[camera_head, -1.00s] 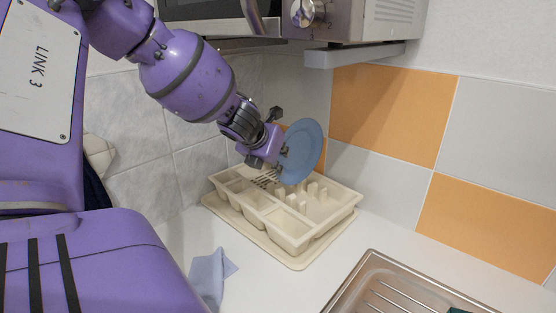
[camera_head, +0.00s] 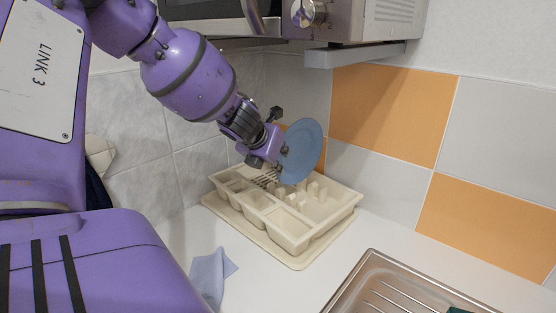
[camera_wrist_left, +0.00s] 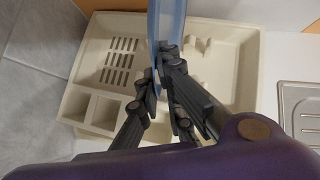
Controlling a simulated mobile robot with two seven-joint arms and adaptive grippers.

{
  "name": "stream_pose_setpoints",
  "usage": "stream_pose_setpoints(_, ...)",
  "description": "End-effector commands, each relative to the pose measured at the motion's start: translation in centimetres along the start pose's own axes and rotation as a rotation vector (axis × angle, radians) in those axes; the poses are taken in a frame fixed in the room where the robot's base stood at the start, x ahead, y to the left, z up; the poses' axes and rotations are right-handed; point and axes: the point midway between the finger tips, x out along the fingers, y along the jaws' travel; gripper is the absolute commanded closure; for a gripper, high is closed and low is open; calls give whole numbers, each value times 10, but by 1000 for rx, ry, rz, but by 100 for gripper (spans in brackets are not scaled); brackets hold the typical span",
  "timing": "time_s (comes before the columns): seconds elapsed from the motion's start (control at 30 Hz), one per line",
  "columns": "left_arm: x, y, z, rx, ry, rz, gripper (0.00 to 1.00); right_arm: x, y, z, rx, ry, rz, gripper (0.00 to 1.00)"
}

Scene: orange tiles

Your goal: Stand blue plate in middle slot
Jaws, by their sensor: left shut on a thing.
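The blue plate (camera_head: 301,150) is held upright, on edge, above the back part of the cream dish rack (camera_head: 290,226). My left gripper (camera_head: 282,156) is shut on the near edge of the plate. In the left wrist view the plate (camera_wrist_left: 166,22) shows edge-on between the fingers of my left gripper (camera_wrist_left: 160,72). The rack (camera_wrist_left: 240,62) lies below, with upright pegs (camera_wrist_left: 199,47) just right of the plate. The plate's lower edge is partly hidden, so I cannot tell whether it touches the rack. My right gripper does not show.
A microwave (camera_head: 350,18) on a shelf (camera_head: 355,54) overhangs the back. Tiled walls stand behind and left of the rack. A blue-grey cloth (camera_head: 211,275) lies at the front left and a metal sink (camera_head: 390,290) at the front right. The white counter (camera_head: 300,285) between them is clear.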

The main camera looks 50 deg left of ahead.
Motion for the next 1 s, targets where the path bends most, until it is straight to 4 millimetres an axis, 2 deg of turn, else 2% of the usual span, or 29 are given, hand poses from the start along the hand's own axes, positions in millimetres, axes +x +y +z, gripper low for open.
stream_pose_setpoints(0.37, 0, 0, 1, 0, -3, 0, 100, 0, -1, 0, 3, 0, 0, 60)
stream_pose_setpoints(1.0, 11, 0, -10, 0, -2, 0, 100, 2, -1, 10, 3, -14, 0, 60)
